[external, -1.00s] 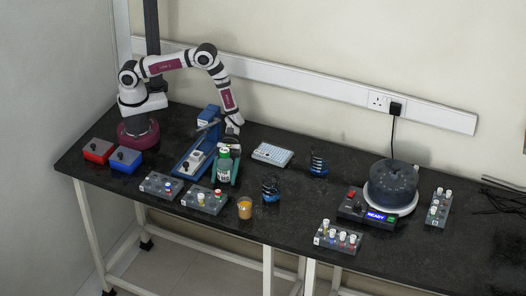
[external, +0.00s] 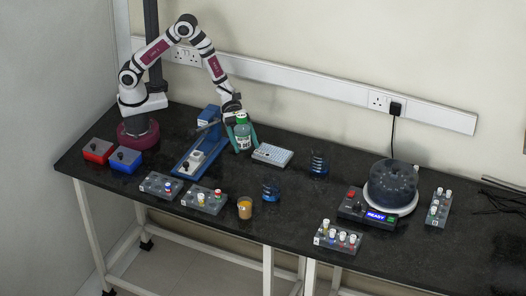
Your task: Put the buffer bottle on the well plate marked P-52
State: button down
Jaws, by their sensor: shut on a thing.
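The buffer bottle (external: 242,132) is pale with a green cap and a label too small to read. My gripper (external: 243,138) is shut on it, with a teal finger on either side. The bottle is upright and seems raised above the bench, just left of the well plate; the exact height is hard to tell. The well plate (external: 272,154) is a white plate with a pale blue top, lying flat on the bench with nothing on it. Its marking is too small to read.
A blue device (external: 201,155) stands left of the bottle. Blue coiled stands (external: 318,164) (external: 271,190) are right of and in front of the plate. Tube racks (external: 205,200) and an orange-filled beaker (external: 245,207) line the front. A centrifuge-like machine (external: 390,188) stands right.

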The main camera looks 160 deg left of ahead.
jog(key=s+a+n+y, duration=0.2)
jog(key=a+n+y, duration=0.1)
jog(key=a, duration=0.1)
send_over(276, 154)
jog(key=shift+g, duration=0.4)
jog(key=f, duration=0.6)
jog(key=shift+w+d, duration=0.15)
jog(key=shift+d, duration=0.05)
jog(key=shift+a+f, duration=0.15)
jog(key=shift+f, duration=0.95)
jog(key=shift+a+f, duration=0.1)
jog(key=shift+f, duration=0.95)
grip_release()
jog(key=shift+f, duration=0.15)
jog(key=shift+s+r, duration=0.25)
jog(key=shift+r, duration=0.05)
jog(key=v, duration=0.7)
jog(key=shift+s+d+f, duration=0.1)
